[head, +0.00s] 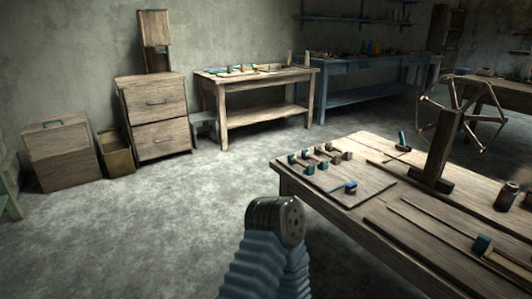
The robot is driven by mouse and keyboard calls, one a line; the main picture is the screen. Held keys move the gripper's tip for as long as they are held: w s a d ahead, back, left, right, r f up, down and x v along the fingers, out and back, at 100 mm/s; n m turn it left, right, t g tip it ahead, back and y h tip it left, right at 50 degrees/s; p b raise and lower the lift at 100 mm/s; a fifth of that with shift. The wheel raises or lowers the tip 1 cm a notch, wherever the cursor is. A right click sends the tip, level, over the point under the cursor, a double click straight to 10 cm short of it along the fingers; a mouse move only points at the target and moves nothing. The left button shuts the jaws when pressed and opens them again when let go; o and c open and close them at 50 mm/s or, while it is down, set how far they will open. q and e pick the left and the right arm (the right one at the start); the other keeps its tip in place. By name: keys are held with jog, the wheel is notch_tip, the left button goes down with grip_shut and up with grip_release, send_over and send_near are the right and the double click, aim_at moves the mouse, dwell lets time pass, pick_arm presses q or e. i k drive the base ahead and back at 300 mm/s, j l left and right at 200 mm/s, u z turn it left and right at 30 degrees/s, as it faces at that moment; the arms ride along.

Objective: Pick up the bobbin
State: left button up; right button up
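I cannot tell which of these is the task's bobbin. Part of my arm, with a blue ribbed sleeve and a round metal joint, shows at the bottom middle, left of the table. Neither gripper is in view.
A wooden wheel on a post (440,150) stands on the table. A dark jar (507,197) and a blue-green block (482,244) lie to the right. A drawer cabinet (155,115), a chest (62,155) and benches line the back wall. The floor (150,235) at left is clear.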

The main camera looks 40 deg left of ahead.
aim_at(320, 151)
jog(key=u, duration=0.9)
jog(key=i+j+u, duration=0.2)
jog(key=i+j, duration=0.2)
jog(key=i, duration=0.25)
